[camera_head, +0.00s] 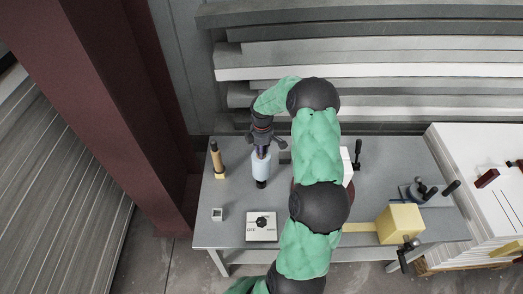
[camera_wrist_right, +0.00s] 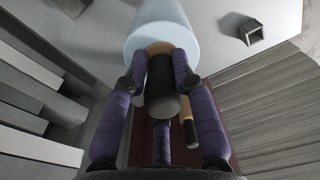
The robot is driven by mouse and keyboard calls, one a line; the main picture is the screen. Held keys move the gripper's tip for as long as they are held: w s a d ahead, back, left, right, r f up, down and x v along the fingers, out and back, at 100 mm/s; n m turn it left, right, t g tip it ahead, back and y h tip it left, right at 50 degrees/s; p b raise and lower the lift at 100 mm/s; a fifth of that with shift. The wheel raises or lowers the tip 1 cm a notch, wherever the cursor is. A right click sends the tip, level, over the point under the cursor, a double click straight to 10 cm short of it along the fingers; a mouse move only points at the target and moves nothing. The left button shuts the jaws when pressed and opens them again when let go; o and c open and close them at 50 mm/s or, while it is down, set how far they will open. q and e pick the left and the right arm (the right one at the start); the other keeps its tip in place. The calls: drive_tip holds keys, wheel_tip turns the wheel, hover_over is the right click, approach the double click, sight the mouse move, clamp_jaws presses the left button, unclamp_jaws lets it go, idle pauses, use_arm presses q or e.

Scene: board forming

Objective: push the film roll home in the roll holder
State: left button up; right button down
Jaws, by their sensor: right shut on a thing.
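The film roll (camera_head: 261,167) is a pale blue cylinder with dark ends, over the left part of the grey table. In the right wrist view, its pale blue side (camera_wrist_right: 160,28) and brown core ring show at the top. My right gripper (camera_head: 261,152) is at the roll's far end. Its purple fingers (camera_wrist_right: 160,72) are closed around the roll's dark end piece. I cannot clearly make out the roll holder; a dark grey part (camera_head: 284,157) shows just right of the gripper, partly behind my green arm. Whether the roll touches it cannot be told. My left gripper is not in view.
On the grey table (camera_head: 230,190) stand an orange-brown handled tool (camera_head: 216,158), a small open square box (camera_head: 217,214), a white dial box (camera_head: 262,226) and a yellow block (camera_head: 400,222). My arm covers the table's middle. Stacked boards (camera_head: 400,60) lie behind.

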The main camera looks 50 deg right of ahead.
drive_tip(key=shift+f+b, duration=1.4)
drive_tip(key=shift+f, duration=0.75)
drive_tip(key=c, duration=0.9)
unclamp_jaws()
drive_tip(key=shift+c, duration=0.2)
wheel_tip(320, 180, up, 12)
drive_tip(key=shift+d, duration=0.1)
